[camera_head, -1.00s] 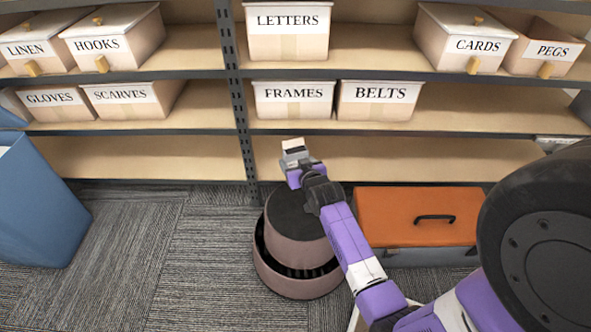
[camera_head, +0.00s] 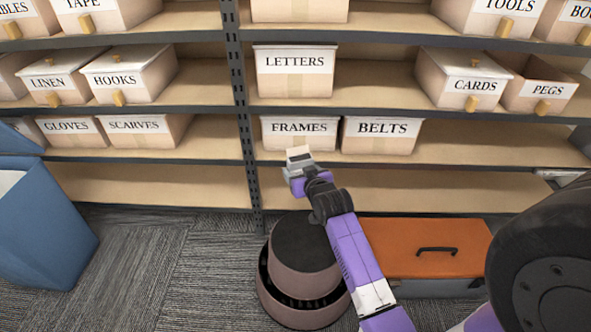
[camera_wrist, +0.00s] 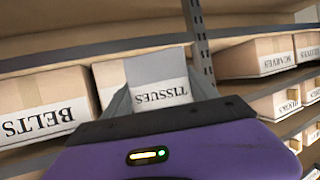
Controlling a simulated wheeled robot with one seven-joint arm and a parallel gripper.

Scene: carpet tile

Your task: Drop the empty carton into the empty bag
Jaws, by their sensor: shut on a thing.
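My gripper (camera_head: 298,168) is shut on a small grey carton (camera_head: 299,153) with a white band, in front of the shelves just below the FRAMES box. In the wrist view the carton (camera_wrist: 157,72) sits between the fingers, and its label reads TISSUES upside down. Whether it is empty is not visible. A tall blue bag-like container (camera_head: 45,235) stands on the floor at the far left, partly cut off, with something pale at its top edge. A second blue shape (camera_head: 22,138) shows behind it. I cannot tell whether either is empty.
Shelves hold labelled boxes, including FRAMES (camera_head: 298,133), BELTS (camera_head: 380,136) and LETTERS (camera_head: 294,72). The lowest shelf (camera_head: 160,180) looks bare. An orange-lidded toolbox (camera_head: 425,246) and a round, dark-topped pinkish object (camera_head: 303,255) are on the floor. Carpet (camera_head: 165,270) is clear at left.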

